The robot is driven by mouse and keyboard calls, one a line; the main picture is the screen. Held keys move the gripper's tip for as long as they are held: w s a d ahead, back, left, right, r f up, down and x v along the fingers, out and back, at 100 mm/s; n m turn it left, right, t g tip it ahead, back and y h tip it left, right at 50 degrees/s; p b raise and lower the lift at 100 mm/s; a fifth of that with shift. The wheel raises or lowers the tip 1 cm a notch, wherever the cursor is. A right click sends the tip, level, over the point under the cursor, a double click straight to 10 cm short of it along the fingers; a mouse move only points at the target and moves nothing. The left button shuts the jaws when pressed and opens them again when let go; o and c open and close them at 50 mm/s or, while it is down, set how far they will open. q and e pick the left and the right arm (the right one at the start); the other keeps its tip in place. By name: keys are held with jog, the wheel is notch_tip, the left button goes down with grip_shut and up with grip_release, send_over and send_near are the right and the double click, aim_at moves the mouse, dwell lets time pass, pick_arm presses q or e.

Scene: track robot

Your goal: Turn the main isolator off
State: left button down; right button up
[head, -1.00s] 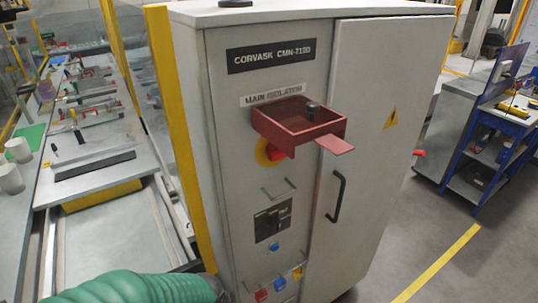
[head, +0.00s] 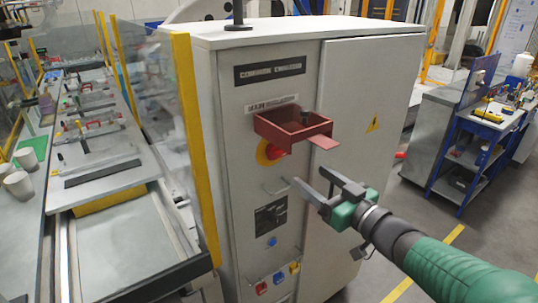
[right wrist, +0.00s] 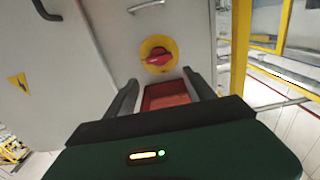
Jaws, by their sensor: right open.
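The main isolator is a red rotary handle (head: 277,153) on a yellow disc (head: 262,152), on the front of a grey cabinet (head: 245,200). A red open box (head: 285,137) with a protruding tab sits just above it and partly covers it in the head view. In the right wrist view, which appears upside down, the red handle (right wrist: 158,57) shows whole and lies roughly crosswise. My right gripper (head: 311,177) is open and empty, below and right of the handle, apart from it. In the wrist view its fingers (right wrist: 160,78) point towards the panel. My left gripper is not in view.
A wire-like pull (head: 275,187), a dark switch (head: 270,216) and coloured sockets (head: 278,278) sit below the isolator. A black door handle shows in the wrist view (right wrist: 46,10). A yellow post (head: 195,140) and glass guard stand left. A blue bench (head: 475,150) stands right.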

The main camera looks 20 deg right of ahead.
aim_at(281, 154)
jog(key=p+x, duration=0.1)
jog(key=x, duration=1.2)
jog(key=shift+w+a+f, duration=0.1)
jog(key=shift+w+a, duration=0.1)
jog(key=shift+w, duration=0.15)
jog(key=shift+s+d, duration=0.1)
jog(key=shift+d, duration=0.2)
jog(key=shift+c, duration=0.3)
jog(key=shift+a, duration=0.1)
jog(key=c, duration=1)
